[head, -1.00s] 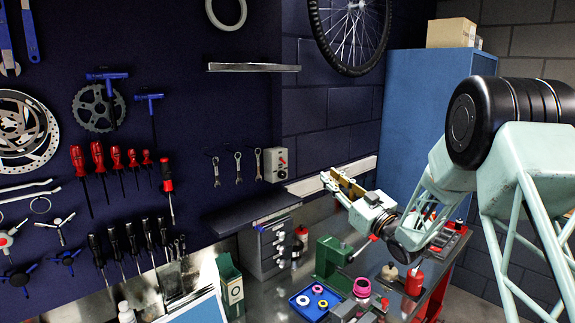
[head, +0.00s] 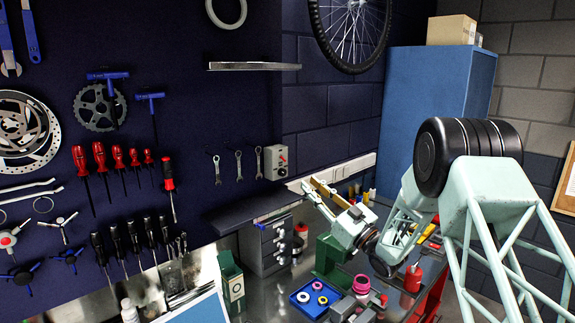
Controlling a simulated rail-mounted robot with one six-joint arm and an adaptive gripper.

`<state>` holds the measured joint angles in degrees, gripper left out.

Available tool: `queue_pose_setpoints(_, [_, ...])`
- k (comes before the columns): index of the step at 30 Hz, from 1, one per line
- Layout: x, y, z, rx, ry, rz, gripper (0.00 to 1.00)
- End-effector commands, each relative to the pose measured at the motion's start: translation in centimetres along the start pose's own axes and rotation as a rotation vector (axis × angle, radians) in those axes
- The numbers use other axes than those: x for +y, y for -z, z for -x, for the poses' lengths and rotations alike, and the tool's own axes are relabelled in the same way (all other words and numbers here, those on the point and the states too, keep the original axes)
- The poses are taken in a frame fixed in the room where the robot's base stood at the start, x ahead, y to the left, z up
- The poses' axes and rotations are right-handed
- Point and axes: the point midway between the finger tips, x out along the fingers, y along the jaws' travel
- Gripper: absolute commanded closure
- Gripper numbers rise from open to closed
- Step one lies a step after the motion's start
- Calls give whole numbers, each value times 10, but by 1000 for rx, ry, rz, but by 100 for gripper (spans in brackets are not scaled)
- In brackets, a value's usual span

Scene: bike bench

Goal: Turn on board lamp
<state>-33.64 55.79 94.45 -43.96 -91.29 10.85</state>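A dark shelf (head: 245,213) juts out below the box, above a grey drawer unit (head: 268,247). A green vise-like tool (head: 328,258) and a blue tray (head: 315,298) stand on the bench below my gripper. A blue cabinet (head: 430,105) stands behind my arm.

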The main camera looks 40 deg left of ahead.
Motion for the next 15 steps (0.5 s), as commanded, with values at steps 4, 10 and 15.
queue_pose_setpoints(4, [0, 0, -5, 1, 1, 1, 81])
queue_pose_setpoints(10, [-1, 0, -20, 1, 2, 1, 81])
queue_pose_setpoints(15, [-1, 1, -40, 2, 1, 1, 81])
